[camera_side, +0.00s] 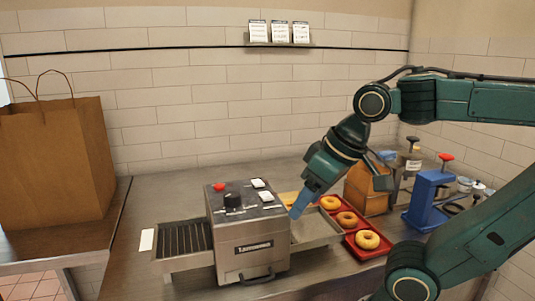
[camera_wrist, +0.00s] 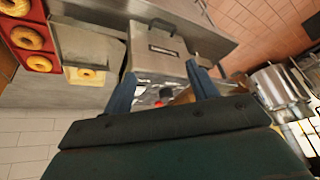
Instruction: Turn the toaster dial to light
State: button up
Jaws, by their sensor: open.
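The toaster (camera_side: 250,246) is a steel box on the counter with a dark top panel in the side view. Its black dial (camera_side: 232,201) stands on that panel near a red button (camera_side: 219,187) and two white switches. The dial's setting is too small to read. In the wrist view the toaster (camera_wrist: 158,55) lies beyond the fingers, with the red button (camera_wrist: 159,103) between them and the dial (camera_wrist: 166,93) close by. My gripper (camera_side: 297,211) is open and empty, with blue fingers pointing down to the right of the dial. The fingers (camera_wrist: 163,90) are spread apart in the wrist view.
A red tray (camera_side: 375,252) with several bagels lies to the right of the toaster. A conveyor rack (camera_side: 185,240) extends left. A brown paper bag (camera_side: 60,150) stands far left.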

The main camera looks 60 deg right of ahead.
jog(key=w+r+m+g, duration=0.2)
jog(key=w+r+m, duration=0.4)
jog(key=w+m, duration=0.25)
notch_tip(320, 180, up, 3)
jog(key=m+g, duration=0.2)
jog(key=m, duration=0.5)
send_over(232, 193)
jog(key=s, duration=0.1)
jog(key=shift+s+r, duration=0.1)
jog(key=shift+f, duration=0.2)
jog(key=f, duration=1.3)
jog(key=shift+w+f, duration=0.2)
jog(key=shift+w, duration=0.2)
jog(key=c, duration=1)
